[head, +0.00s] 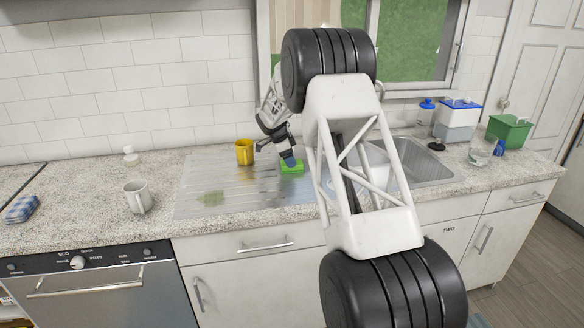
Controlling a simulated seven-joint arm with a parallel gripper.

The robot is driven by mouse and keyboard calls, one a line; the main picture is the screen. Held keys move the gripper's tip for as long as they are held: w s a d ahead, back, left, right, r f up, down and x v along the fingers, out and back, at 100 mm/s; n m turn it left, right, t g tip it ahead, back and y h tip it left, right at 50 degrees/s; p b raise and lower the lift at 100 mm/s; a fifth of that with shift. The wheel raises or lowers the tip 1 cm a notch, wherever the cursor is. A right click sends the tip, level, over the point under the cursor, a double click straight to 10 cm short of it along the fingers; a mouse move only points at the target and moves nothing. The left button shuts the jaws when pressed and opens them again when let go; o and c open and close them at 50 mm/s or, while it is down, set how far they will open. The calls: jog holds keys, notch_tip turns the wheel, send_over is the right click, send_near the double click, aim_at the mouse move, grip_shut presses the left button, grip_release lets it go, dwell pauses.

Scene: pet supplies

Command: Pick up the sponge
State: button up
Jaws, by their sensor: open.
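The sponge looks to be the small bright green block (292,169), lying on the ribbed metal drainboard to the left of the sink. My gripper (290,160) is right above it, pointing down, with its tip over the green block's upper side. The fingers are small and dark here and partly cover the block. The gripper is open; I cannot tell whether the fingers touch the block or sit around it. A blue part shows at the fingertips, and I cannot tell what it belongs to.
A yellow mug (244,152) stands close to the left of my gripper. A white mug (138,197) and a folded blue cloth (21,209) are further left. The sink (428,165) is to the right, partly behind my arm. A green bin (509,130) stands at the far right.

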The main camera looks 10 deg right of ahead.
jog(key=shift+d+f, duration=0.15)
jog(key=shift+f, duration=0.5)
jog(key=shift+x, duration=0.85)
jog(key=shift+r, duration=0.1)
jog(key=shift+c, duration=0.4)
jog(key=c, duration=0.6)
jog(key=shift+r, duration=0.15)
jog(key=shift+r, duration=0.5)
jog(key=shift+s+r, duration=0.15)
jog(key=shift+s, duration=0.7)
jog(key=s, duration=3)
jog(key=shift+s, duration=0.15)
